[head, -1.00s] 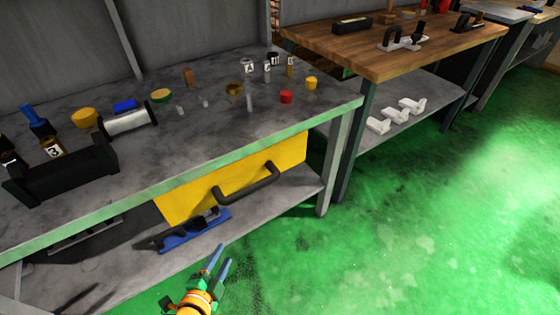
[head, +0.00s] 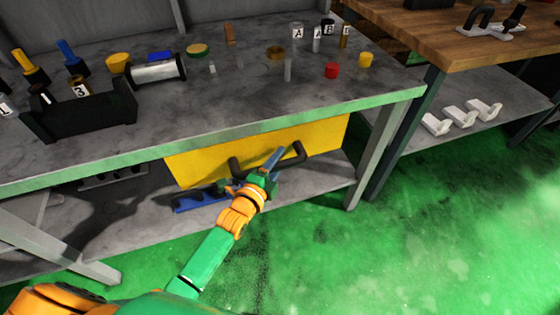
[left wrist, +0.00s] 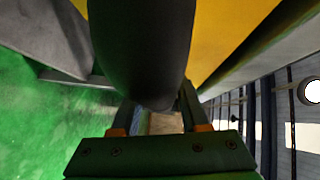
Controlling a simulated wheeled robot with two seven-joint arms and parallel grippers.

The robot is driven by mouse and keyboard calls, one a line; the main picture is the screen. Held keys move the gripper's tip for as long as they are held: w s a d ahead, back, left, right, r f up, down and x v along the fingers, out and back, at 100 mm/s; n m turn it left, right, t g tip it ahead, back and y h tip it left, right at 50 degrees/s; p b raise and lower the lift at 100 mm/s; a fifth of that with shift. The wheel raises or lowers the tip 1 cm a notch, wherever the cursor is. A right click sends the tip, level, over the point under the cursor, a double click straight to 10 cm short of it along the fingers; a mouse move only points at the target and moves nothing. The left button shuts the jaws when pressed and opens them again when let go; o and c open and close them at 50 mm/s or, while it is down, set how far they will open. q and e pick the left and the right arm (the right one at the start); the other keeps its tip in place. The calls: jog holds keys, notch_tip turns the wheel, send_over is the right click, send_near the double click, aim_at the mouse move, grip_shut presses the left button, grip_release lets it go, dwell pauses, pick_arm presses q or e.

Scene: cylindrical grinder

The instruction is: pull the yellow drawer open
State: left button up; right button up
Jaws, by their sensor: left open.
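The yellow drawer (head: 205,163) hangs under the grey workbench top, its front facing me; it looks closed. Its dark bar handle (head: 297,152) runs across the front, partly hidden behind my gripper. My left gripper (head: 272,160) is at the handle's middle in the head view, with its blue fingers over it. In the left wrist view the dark handle (left wrist: 145,50) fills the space just ahead of the open fingers (left wrist: 155,118), with the yellow front (left wrist: 235,30) behind. I cannot tell whether the fingers touch the handle. My right gripper is not in view.
The workbench top (head: 220,105) carries a black holder (head: 85,115), a metal roller (head: 155,72) and several small parts. A blue tool (head: 200,200) lies on the lower shelf beneath the drawer. A bench leg (head: 380,155) stands right of it. Green floor in front is clear.

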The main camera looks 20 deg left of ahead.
pick_arm(q)
jog(key=shift+w+d, duration=0.1)
jog(key=shift+w, duration=0.35)
grip_shut()
dwell(1.1)
